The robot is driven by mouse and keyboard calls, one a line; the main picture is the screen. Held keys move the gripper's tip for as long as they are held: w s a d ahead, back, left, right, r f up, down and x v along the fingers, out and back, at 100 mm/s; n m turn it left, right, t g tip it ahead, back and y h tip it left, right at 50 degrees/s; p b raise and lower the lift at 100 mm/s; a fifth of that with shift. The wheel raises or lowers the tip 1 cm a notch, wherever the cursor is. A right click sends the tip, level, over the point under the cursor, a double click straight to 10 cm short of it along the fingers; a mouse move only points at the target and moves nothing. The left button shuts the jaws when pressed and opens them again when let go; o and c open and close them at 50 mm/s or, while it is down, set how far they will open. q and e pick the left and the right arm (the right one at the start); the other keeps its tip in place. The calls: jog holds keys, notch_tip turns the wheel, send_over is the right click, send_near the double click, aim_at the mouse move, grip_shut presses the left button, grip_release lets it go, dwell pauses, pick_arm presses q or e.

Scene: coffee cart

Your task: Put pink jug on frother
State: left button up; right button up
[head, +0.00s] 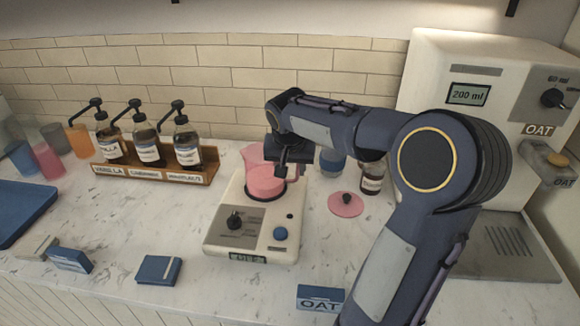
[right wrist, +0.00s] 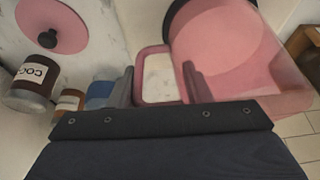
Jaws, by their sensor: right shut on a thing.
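The pink jug (head: 262,182) is at the back end of the white frother (head: 262,222), upright as far as I can see. The frother has a black knob, a blue button and a small display at its front. My right gripper (head: 283,167) is shut on the jug's handle. In the right wrist view the jug (right wrist: 225,55) fills the upper right, and its handle (right wrist: 153,52) lies between the fingers (right wrist: 157,85). A dark ring shows by the jug there. I cannot tell whether the jug's base touches the frother. My left gripper is out of view.
A pink lid (head: 346,205) lies right of the frother, near a brown jar (head: 373,178). A syrup rack (head: 160,172) stands left, with cups (head: 47,158) beyond. The milk dispenser (head: 425,85) stands right. Small boxes (head: 158,270) lie along the front.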

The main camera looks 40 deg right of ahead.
jog(key=shift+f, duration=0.1)
jog(key=o, duration=1.4)
jog(key=shift+o, duration=0.2)
jog(key=shift+r, duration=0.2)
jog(key=v, duration=1.2)
jog(key=shift+p, duration=0.35)
jog(key=shift+s+f, duration=0.1)
